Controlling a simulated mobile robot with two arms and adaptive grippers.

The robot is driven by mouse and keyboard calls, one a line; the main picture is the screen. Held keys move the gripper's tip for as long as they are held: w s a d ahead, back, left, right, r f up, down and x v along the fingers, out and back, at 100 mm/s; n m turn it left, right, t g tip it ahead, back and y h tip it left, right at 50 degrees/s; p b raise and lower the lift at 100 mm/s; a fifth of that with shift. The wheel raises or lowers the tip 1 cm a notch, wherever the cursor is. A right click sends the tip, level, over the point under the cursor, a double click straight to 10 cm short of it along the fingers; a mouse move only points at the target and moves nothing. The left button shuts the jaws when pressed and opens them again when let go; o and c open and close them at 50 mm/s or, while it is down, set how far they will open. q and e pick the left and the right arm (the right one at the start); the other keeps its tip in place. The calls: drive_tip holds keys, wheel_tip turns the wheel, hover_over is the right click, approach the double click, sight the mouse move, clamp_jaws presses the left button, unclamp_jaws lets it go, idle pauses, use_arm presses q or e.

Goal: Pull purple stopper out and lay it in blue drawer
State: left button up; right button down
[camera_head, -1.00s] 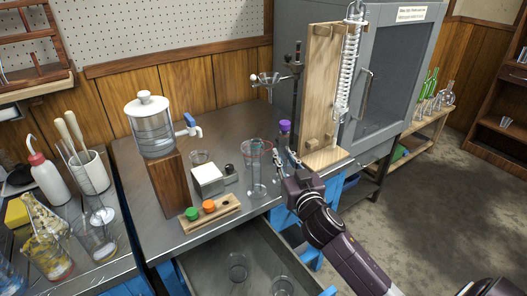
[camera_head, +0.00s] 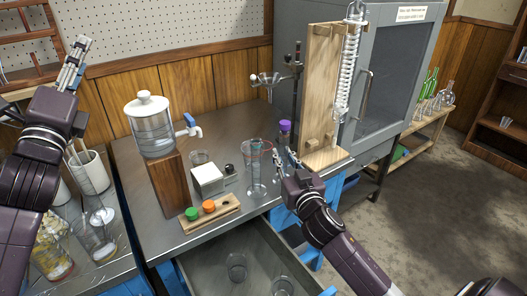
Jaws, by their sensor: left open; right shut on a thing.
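The purple stopper (camera_head: 285,126) stands upright on top of a glass vessel (camera_head: 284,141) at the bench's right part, left of the wooden board. My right gripper (camera_head: 281,158) is shut just below the stopper, apparently on the glass vessel; its fingers hide most of the glass. My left gripper (camera_head: 75,58) is raised at the upper left, open and empty, fingers pointing up, far from the stopper. The drawer (camera_head: 208,268) of the blue cabinet is pulled open below the bench front, with glass beakers inside.
A tall glass cylinder (camera_head: 256,172) stands close left of my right gripper. A wooden rack (camera_head: 222,221) with green and orange stoppers, a white box (camera_head: 207,180) and a dispenser jar (camera_head: 152,130) stand further left. A clamp stand (camera_head: 296,95) rises behind the stopper.

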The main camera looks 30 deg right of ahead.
use_arm(q)
drive_tip(key=s+d+f+m+g+h, duration=0.1)
drive_tip(key=s+d+m+g+h, duration=0.4)
drive_tip(key=d, duration=0.6)
drive_tip(key=s+d+f+m+g+h, duration=0.1)
drive_tip(key=s+d+m+g+h, duration=0.1)
drive_tip(key=s+d+m, duration=0.7)
drive_tip(key=m+g+y, duration=0.2)
drive_tip(key=m+g, duration=0.1)
approach(283, 126)
drive_tip(key=shift+x, duration=4.6)
clamp_jaws()
